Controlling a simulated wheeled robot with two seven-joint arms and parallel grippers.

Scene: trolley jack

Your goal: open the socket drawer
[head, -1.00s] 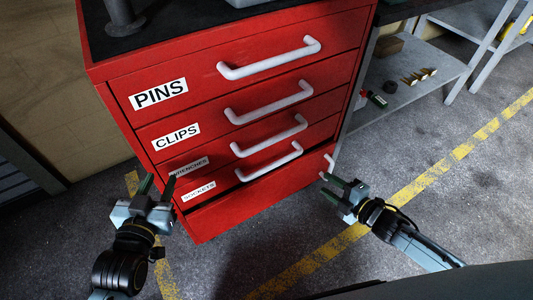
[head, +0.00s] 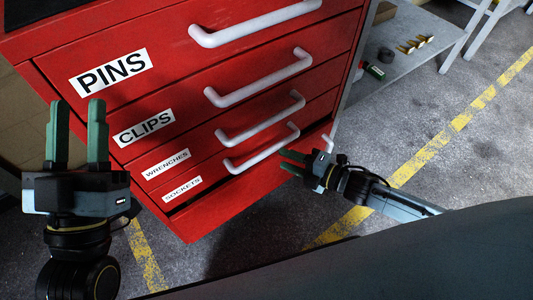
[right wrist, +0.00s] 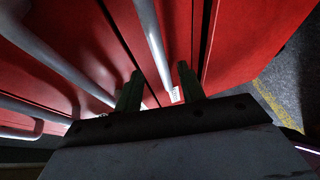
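The socket drawer, labelled SOCKETS (head: 182,189), is the lowest labelled drawer of the red cabinet and looks shut. Its white bar handle (head: 262,153) runs slantwise across its front. My right gripper (head: 285,160) is open at the right end of this handle, close to the drawer front. In the right wrist view, a white handle (right wrist: 152,40) runs between the two open dark green fingers (right wrist: 158,82); I cannot tell whether they touch it.
Above are the WRENCHES (head: 166,163), CLIPS (head: 144,127) and PINS (head: 110,72) drawers, with similar handles close by. A grey shelf (head: 400,65) with small items stands at the right. The floor right of the cabinet, with a yellow line (head: 445,130), is clear.

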